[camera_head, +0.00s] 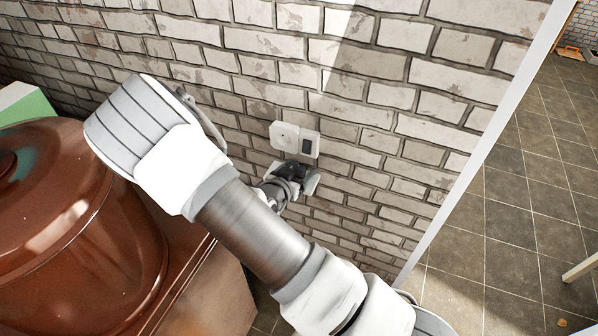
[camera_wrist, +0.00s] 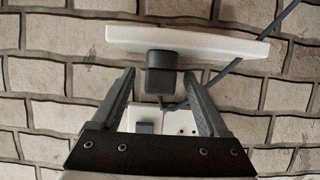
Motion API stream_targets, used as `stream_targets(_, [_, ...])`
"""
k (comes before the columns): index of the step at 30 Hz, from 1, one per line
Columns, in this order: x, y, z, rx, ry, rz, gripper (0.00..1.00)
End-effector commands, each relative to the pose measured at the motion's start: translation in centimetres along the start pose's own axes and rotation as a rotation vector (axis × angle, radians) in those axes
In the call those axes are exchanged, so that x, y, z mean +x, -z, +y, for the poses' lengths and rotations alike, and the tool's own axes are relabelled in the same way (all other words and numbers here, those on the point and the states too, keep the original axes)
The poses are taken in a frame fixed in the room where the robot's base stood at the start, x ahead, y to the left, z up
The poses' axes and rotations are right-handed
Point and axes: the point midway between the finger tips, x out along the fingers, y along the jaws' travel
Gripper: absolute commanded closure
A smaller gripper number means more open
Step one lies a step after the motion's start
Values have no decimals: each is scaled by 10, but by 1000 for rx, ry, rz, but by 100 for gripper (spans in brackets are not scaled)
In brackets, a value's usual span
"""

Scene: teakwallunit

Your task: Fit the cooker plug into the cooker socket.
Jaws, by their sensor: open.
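The cooker plug (camera_wrist: 161,78) is a dark block with a dark cable (camera_wrist: 232,68), against a white plate (camera_wrist: 187,40) in the wrist view. My gripper (camera_wrist: 160,73) is open, with one finger on each side of the plug and a visible gap to each. The cooker socket (camera_head: 284,136) is the white wall outlet in the head view; its holes also show in the wrist view (camera_wrist: 181,121), between the fingers and beyond the plug. In the head view my gripper (camera_head: 289,178) is just below the socket, and the plug cannot be made out clearly there.
A white plate with a dark switch (camera_head: 306,147) adjoins the socket on the brick wall (camera_head: 380,110). A large brown pot (camera_head: 70,230) stands at the left, by a green-and-white box (camera_head: 25,103). A white wall edge (camera_head: 480,150) and tiled floor (camera_head: 520,230) lie at the right.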

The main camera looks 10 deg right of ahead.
Motion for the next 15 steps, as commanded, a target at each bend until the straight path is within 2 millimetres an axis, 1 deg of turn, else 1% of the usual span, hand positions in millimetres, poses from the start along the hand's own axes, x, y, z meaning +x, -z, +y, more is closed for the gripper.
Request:
stream_targets(2, [3,0,0,-1,0,0,22])
stream_targets(7, [3,0,0,-1,0,0,22])
stream_targets(8, [3,0,0,-1,0,0,26])
stream_targets(12, [3,0,0,-1,0,0,51])
stream_targets(14, [2,0,0,-1,1,0,62])
stream_targets(15, [2,0,0,-1,0,0,69])
